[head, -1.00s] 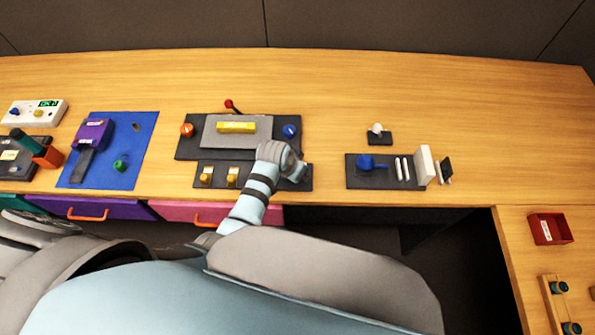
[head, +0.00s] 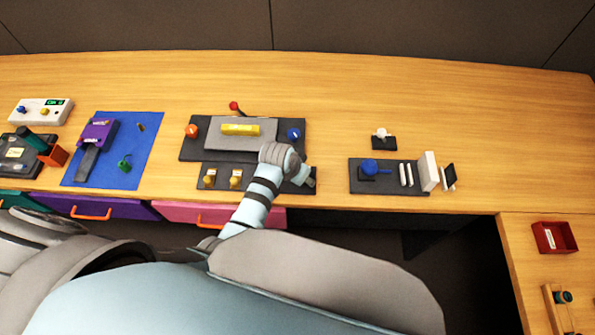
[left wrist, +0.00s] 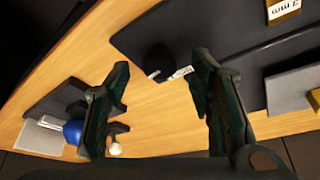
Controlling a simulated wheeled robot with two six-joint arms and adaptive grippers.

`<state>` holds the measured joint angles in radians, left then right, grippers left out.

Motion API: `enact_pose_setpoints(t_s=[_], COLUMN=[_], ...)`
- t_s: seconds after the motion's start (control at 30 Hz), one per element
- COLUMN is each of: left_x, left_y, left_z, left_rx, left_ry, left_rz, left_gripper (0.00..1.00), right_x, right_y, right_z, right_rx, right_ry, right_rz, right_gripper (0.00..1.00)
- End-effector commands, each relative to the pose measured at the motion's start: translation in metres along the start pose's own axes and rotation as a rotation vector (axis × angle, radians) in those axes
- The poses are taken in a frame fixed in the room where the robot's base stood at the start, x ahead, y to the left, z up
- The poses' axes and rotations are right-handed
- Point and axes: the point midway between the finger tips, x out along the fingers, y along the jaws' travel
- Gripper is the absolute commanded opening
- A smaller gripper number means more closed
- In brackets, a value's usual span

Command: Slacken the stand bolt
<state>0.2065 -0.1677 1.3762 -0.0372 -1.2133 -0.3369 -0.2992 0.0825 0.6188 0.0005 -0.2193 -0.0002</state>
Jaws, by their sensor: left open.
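A dark round knob (left wrist: 158,57) with a small white label beside it stands at the end of a black panel strip in the left wrist view. It may be the stand bolt; I cannot read the label. My left gripper (left wrist: 161,78) is open, its two dark fingers apart on either side of the knob in the picture, with nothing between them. Whether the fingertips reach down around it I cannot tell. In the head view my left gripper (head: 306,179) is over the right end of the front strip (head: 267,184) and hides the knob. My right gripper is not in view.
Behind the strip is a grey block with a yellow bar (head: 240,129), flanked by an orange knob (head: 191,131) and a blue knob (head: 293,134). A red-tipped lever (head: 234,106) rises behind. A panel with a blue handle (head: 369,166) stands right. Bare wood lies between.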

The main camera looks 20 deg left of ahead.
Motion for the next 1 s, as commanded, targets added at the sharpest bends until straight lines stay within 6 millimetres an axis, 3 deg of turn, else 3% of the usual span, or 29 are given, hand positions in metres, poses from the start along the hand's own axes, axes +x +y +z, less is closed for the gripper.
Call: enact_pose_setpoints(t_s=[0.3, 0.4, 0.53, 0.77, 0.87, 0.97, 1.0], left_x=[-0.082, -0.1, -0.11, -0.11, -0.098, -0.043, -0.018], left_y=[-0.001, -0.001, 0.0, -0.001, -0.008, -0.019, -0.023], left_z=[0.0, -0.001, 0.0, 0.001, 0.027, 0.097, 0.134], left_rx=[-0.001, 0.0, 0.0, -0.001, -0.032, -0.1, -0.128], left_ry=[0.004, 0.003, 0.0, -0.001, -0.024, -0.088, -0.116], left_rz=[-0.002, -0.002, 0.0, -0.001, -0.022, -0.06, -0.078], left_gripper=[0.49, 0.49, 0.49, 0.48, 0.48, 0.48, 0.48], right_x=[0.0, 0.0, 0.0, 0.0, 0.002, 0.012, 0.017], right_y=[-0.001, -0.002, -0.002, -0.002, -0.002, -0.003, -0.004], right_z=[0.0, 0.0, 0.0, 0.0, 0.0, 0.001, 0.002], right_rx=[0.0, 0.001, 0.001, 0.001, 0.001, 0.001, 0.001], right_ry=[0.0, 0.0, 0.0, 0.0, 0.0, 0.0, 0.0], right_rz=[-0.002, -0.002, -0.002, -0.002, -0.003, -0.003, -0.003], right_gripper=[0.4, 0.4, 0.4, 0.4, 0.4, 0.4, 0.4])
